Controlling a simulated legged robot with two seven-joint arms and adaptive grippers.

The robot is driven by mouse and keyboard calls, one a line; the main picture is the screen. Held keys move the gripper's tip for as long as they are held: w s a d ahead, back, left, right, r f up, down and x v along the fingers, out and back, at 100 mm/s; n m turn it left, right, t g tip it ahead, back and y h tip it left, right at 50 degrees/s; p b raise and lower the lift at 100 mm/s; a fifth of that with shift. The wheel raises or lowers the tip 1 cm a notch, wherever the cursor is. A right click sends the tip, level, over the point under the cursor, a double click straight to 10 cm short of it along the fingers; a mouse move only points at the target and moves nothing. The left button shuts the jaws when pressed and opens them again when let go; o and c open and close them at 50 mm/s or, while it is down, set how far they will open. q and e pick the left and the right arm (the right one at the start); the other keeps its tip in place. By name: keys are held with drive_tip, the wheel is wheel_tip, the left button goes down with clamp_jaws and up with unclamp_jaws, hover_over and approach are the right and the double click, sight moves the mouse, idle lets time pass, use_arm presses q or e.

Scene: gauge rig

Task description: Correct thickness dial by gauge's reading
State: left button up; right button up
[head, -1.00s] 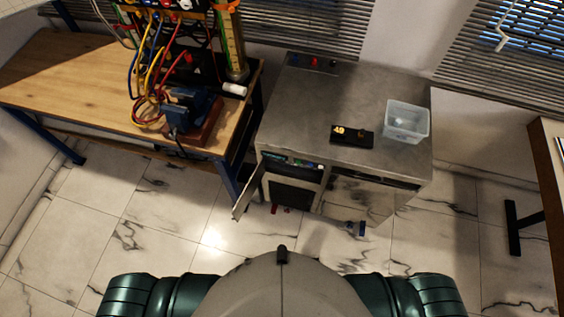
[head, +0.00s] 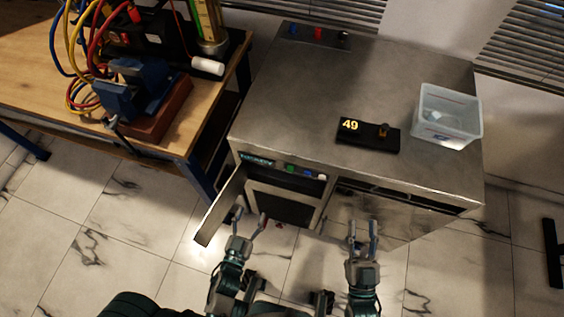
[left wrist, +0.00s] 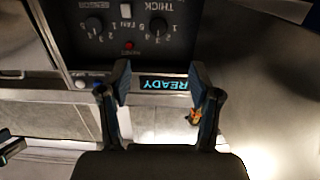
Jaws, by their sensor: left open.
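The thickness dial, marked THICK (left wrist: 158,27), shows upside down on a dark panel in the left wrist view, beside a SENSOR dial (left wrist: 93,25). Its exact setting is too small to tell. A lit READY display (left wrist: 165,84) shows between my left fingers in that view. My left gripper (head: 250,217) is open and empty in front of the cabinet, apart from the dial. My right gripper (head: 363,228) is open and empty, farther right.
A clear plastic bin (head: 447,117) stands right of the gauge. An open cabinet door (head: 220,208) sticks out left of my left gripper. A wooden bench (head: 40,75) with a blue vise (head: 135,88) and cables stands left.

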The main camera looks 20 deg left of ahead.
use_arm(q)
drive_tip(key=w, duration=0.5)
drive_tip(key=w+b, duration=0.1)
drive_tip(key=w, duration=1)
drive_tip(key=shift+w+d+r, duration=0.25)
drive_tip(key=shift+d+r, duration=0.05)
drive_tip(key=shift+d, duration=0.05)
drive_tip(key=shift+w+d, duration=0.1)
drive_tip(key=shift+w, duration=0.35)
drive_tip(key=shift+d+r, duration=0.1)
use_arm(e)
drive_tip(key=s+r+t, duration=0.1)
drive_tip(key=r, duration=0.1)
drive_tip(key=s+d+r+t, duration=0.1)
drive_tip(key=t, duration=0.1)
drive_tip(key=shift+s+d+r+m, duration=0.1)
drive_tip(key=shift+s+r+m, duration=0.25)
drive_tip(key=shift+r+m, duration=0.05)
use_arm(q)
drive_tip(key=c, duration=1.1)
